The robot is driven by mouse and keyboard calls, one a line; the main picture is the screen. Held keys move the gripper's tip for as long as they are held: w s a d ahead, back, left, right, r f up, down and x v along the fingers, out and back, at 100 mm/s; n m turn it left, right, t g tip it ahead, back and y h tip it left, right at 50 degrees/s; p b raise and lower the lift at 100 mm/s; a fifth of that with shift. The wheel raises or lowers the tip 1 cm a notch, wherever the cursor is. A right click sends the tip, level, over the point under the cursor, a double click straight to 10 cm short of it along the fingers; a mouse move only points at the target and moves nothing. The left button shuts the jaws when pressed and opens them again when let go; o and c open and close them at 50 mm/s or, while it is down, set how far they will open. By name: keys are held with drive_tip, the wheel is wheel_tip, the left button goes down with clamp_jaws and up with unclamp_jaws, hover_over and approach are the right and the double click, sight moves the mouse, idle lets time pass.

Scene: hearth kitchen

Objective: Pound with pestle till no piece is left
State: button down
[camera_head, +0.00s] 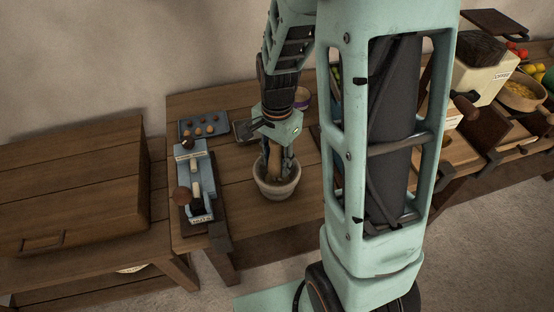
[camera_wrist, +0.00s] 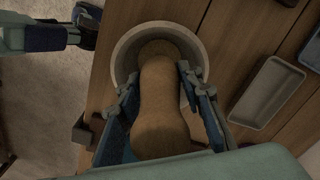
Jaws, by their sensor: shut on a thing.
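My gripper (camera_head: 276,150) points down over the table and is shut on the brown pestle (camera_head: 274,160). In the wrist view the pestle (camera_wrist: 160,100) lies between the two fingers of my gripper (camera_wrist: 158,95), with its far end inside the bowl of the mortar. The mortar (camera_head: 277,190) is a pale grey bowl standing near the front edge of the wooden table. Its rim also shows in the wrist view (camera_wrist: 122,55) around the pestle. The pestle hides most of the mortar's inside, so I cannot tell whether any pieces lie there.
A blue tray (camera_head: 203,126) with several small brown round things lies at the back left. A blue-grey device (camera_head: 197,185) stands left of the mortar. An empty grey tray (camera_wrist: 270,92) lies beside the mortar. Crates and food fill the right side.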

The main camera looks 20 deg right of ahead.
drive_tip(key=shift+f, duration=0.25)
drive_tip(key=shift+f+b, duration=1.2)
drive_tip(key=shift+f, duration=0.25)
drive_tip(key=shift+r, duration=0.1)
wheel_tip(320, 180, up, 4)
drive_tip(key=p, duration=0.3)
drive_tip(key=shift+r+p, duration=0.2)
drive_tip(key=shift+p, duration=0.2)
drive_tip(key=shift+f, duration=0.15)
drive_tip(key=shift+f+b, duration=0.6)
